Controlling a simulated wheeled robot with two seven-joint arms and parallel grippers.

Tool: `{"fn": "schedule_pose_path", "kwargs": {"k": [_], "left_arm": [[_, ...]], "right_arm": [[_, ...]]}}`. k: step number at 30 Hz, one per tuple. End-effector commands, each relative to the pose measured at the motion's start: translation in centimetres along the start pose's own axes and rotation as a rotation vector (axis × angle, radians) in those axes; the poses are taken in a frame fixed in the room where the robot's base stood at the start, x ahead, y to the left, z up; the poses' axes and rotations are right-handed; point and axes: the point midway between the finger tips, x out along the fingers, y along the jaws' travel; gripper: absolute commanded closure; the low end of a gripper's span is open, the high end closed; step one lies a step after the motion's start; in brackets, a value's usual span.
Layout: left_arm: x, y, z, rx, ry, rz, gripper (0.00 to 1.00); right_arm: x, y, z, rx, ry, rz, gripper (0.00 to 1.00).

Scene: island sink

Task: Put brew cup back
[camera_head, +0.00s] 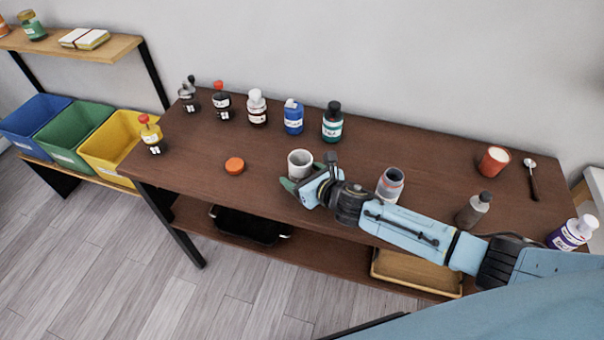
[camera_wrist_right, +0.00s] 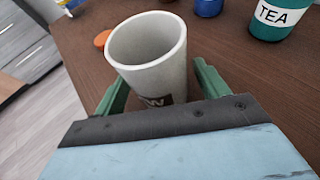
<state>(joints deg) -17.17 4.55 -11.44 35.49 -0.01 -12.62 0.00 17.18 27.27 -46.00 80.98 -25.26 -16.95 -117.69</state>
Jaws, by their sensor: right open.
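The brew cup (camera_head: 300,162) is a white-grey cup standing upright on the brown table, near its middle. In the right wrist view the cup (camera_wrist_right: 150,85) is large, with dark lettering low on its side and an empty-looking inside. My right gripper (camera_head: 308,180) reaches in from the right at the cup. Its green fingers (camera_wrist_right: 160,90) are open, one on each side of the cup. I cannot tell whether they touch it. The lower part of the cup is partly hidden by the gripper. My left gripper is not in view.
An orange lid (camera_head: 234,166) lies left of the cup. Several bottles stand along the back, including a teal TEA bottle (camera_head: 332,123). An open jar (camera_head: 390,184) and a grey bottle (camera_head: 474,210) stand close to my right arm. A red cup (camera_head: 493,161) is farther right.

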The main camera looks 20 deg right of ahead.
Motion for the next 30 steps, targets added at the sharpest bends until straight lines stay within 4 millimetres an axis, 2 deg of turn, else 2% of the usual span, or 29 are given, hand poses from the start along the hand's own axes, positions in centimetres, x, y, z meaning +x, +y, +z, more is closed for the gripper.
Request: {"fn": "schedule_pose_path", "kwargs": {"k": [4, 7, 21, 25, 30], "left_arm": [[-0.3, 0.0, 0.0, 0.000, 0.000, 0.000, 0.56], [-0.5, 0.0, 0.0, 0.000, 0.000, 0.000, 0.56], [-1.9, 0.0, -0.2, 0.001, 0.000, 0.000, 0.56], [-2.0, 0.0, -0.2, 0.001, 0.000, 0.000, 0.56], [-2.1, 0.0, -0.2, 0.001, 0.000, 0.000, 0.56]], "right_arm": [[-0.1, 0.0, 0.4, 0.001, 0.000, 0.000, 0.27], [-1.1, 0.0, 0.3, -0.001, 0.000, 0.000, 0.27], [-10.0, 0.0, 0.2, -0.001, 0.001, 0.001, 0.27], [-11.4, 0.0, 0.3, 0.000, 0.000, 0.000, 0.27], [-12.1, 0.0, 0.3, 0.000, -0.001, 0.000, 0.27]]}}
